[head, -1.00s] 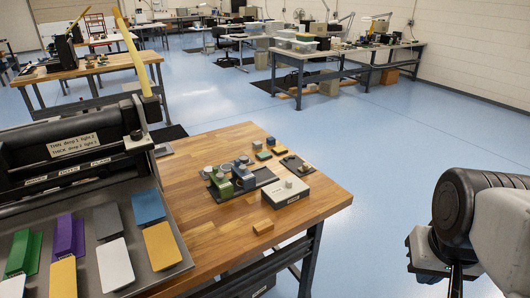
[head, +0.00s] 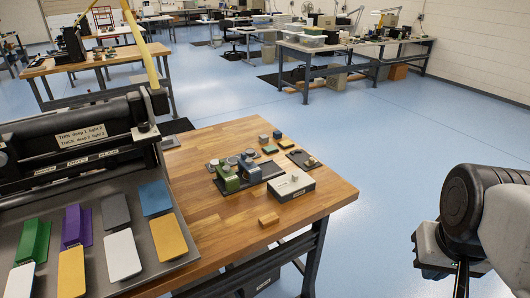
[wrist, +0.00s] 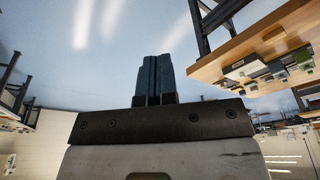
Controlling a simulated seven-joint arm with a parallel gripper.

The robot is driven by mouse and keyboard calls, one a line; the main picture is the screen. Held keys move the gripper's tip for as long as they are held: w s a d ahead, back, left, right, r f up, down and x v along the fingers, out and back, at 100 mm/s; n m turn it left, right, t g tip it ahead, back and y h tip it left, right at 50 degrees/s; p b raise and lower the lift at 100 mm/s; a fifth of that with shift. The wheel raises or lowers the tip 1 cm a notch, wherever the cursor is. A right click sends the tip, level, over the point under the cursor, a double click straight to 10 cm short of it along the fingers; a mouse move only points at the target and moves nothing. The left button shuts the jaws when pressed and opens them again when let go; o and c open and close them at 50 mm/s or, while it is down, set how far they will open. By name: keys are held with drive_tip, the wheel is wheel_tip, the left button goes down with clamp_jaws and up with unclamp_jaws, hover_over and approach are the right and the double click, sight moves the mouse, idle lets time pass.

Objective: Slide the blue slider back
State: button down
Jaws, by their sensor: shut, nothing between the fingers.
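A blue flat piece (head: 156,198) lies on the sloped grey panel at left in the head view, right of a grey one and above a yellow plate (head: 169,235). A small blue press (head: 248,168) stands beside a green press (head: 227,178) on a dark base on the wooden table. I cannot tell which blue part is the slider. My gripper (wrist: 153,60) is shut and empty in the wrist view, pointing over open floor. In the head view my arm is at the far right, well apart from the table, its fingertips not clear.
A black machine (head: 70,140) with a yellow lever stands at left. Blue floor between table and arm is clear.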

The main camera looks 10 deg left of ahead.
drive_tip(key=c, duration=1.8)
unclamp_jaws()
